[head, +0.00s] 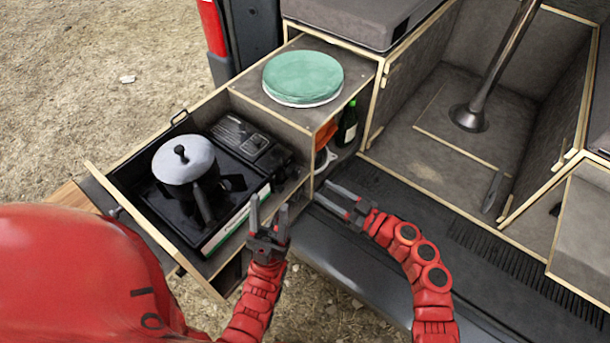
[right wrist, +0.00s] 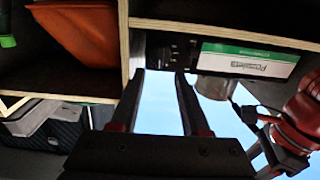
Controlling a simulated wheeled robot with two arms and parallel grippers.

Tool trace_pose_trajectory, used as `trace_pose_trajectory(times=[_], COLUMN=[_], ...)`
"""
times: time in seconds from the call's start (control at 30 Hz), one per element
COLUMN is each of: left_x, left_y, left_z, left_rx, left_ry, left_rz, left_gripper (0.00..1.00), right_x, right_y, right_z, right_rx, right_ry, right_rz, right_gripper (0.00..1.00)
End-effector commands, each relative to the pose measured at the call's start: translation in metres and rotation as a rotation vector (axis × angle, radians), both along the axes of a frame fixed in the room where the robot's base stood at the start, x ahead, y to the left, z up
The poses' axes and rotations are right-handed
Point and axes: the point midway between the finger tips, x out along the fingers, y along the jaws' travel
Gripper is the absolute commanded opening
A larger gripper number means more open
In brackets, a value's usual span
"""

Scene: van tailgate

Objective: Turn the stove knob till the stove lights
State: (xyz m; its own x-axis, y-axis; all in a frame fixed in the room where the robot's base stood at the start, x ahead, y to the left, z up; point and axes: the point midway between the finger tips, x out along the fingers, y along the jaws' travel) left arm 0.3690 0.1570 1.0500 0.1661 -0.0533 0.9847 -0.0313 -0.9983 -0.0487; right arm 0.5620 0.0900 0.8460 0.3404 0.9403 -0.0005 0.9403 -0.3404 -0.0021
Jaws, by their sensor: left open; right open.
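The black camping stove (head: 237,183) sits in a pulled-out drawer at the left of the head view. A silver lidded pot (head: 185,160) stands on it. I cannot make out the knob for certain in either view. My left gripper (head: 268,203) is open and empty, pointing up beside the drawer's right side, apart from the stove. My right gripper (head: 325,192) is open and empty, near the lower right of the cabinet front. Its two fingers also show in the right wrist view (right wrist: 160,78), with nothing between them.
A wooden-edged drawer wall (head: 155,232) fronts the stove. A metal post (head: 495,70) stands at right.

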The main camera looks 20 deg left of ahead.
Motion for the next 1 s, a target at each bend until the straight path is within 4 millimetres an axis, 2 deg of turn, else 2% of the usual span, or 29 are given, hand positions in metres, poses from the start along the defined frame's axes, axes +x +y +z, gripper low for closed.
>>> trace_pose_trajectory(times=[0.1,0.33,0.5,0.77,0.87,1.0], left_x=[0.0,0.0,0.0,0.0,0.0,0.0], left_y=[0.0,0.0,0.0,0.0,0.0,0.0], left_z=[0.003,0.004,0.004,0.004,0.004,0.004], left_rx=[0.0,0.0,0.0,0.0,0.0,0.0], left_ry=[0.0,0.0,0.0,0.0,0.0,0.0], left_rz=[0.0,0.0,0.0,0.0,0.0,0.0], left_gripper=[0.5,0.5,0.5,0.5,0.5,0.5], right_x=[0.01,0.023,0.027,0.027,0.027,0.027], right_y=[0.027,0.063,0.073,0.075,0.075,0.074], right_z=[0.002,0.0,0.0,0.0,0.0,0.0], right_rx=[0.003,0.001,-0.001,-0.001,-0.001,0.0], right_ry=[-0.001,0.0,-0.002,-0.002,-0.002,-0.001], right_rz=[0.0,-0.001,0.0,0.0,-0.001,-0.001], right_gripper=[0.46,0.46,0.46,0.46,0.32,0.07])
